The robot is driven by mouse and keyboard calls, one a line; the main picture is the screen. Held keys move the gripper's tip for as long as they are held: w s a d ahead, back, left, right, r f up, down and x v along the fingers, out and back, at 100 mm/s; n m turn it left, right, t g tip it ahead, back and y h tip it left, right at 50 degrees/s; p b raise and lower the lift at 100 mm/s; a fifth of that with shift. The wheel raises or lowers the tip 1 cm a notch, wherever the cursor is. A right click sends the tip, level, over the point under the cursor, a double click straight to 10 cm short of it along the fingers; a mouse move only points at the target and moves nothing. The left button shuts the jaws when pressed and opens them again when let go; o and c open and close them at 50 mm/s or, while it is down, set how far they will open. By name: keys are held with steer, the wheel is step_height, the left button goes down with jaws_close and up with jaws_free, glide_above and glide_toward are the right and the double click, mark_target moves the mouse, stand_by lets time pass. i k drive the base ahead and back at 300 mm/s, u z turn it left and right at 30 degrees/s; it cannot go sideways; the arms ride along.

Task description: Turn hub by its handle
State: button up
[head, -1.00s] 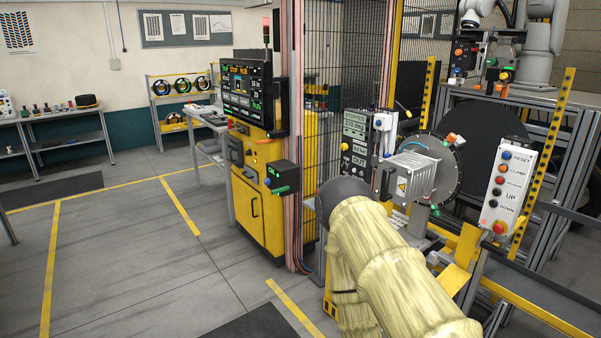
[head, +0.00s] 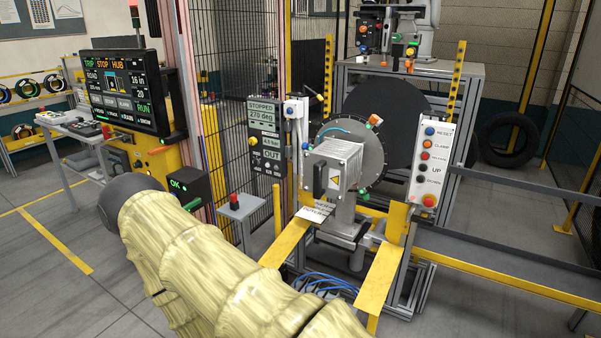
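The hub (head: 371,153) is a round dark-grey disc on the machine right of the picture's middle. A finned grey motor box (head: 333,167) stands in front of it and hides part of its face. An orange-tipped part (head: 375,121) sticks out at the disc's upper rim. Small green and blue parts also show near the rim; I cannot tell which is the handle. My arm, in a pale yellow cover with a dark round joint, crosses the lower left. My gripper is not in view.
A status panel (head: 263,136) reads STOPPED, 270 deg. A button box (head: 429,163) stands right of the hub. Yellow rails (head: 384,277) lie in front of the machine. A red-button pedestal (head: 241,206) and a mesh fence stand left. Grey floor is free at far left.

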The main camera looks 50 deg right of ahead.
mark_target(346, 153)
steer(key=z, duration=0.7)
steer(key=i, duration=0.95)
steer(key=z, duration=0.95)
